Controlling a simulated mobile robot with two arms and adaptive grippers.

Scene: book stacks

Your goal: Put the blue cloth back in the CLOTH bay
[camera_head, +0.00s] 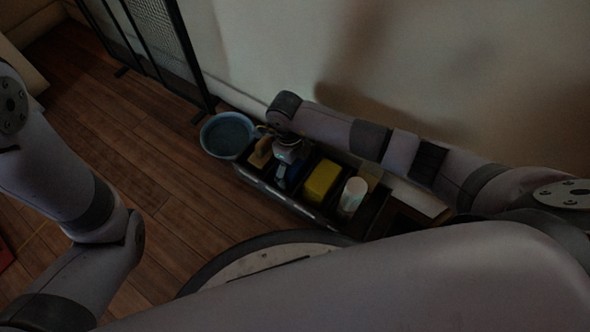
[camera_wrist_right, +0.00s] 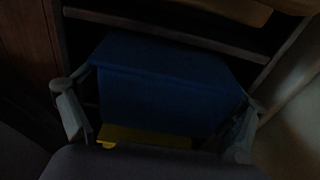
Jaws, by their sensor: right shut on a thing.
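The blue cloth (camera_wrist_right: 165,85) is between the fingers of my right gripper (camera_wrist_right: 155,125) in the right wrist view. That gripper is shut on it. In the head view my right gripper (camera_head: 285,168) points down over the left part of a dark caddy (camera_head: 285,200) with several bays. A little of the blue cloth (camera_head: 281,183) shows beside the fingers there. I cannot tell whether it touches the bay floor, and no bay label is readable. My left arm is at the left, but its gripper is out of view.
In the caddy, a tan brush-like item (camera_head: 261,152) is left of the gripper. A yellow block (camera_head: 321,181) and a white cylinder (camera_head: 352,197) are to the right. A blue bucket (camera_head: 228,135) stands past the left end. The wall is close behind.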

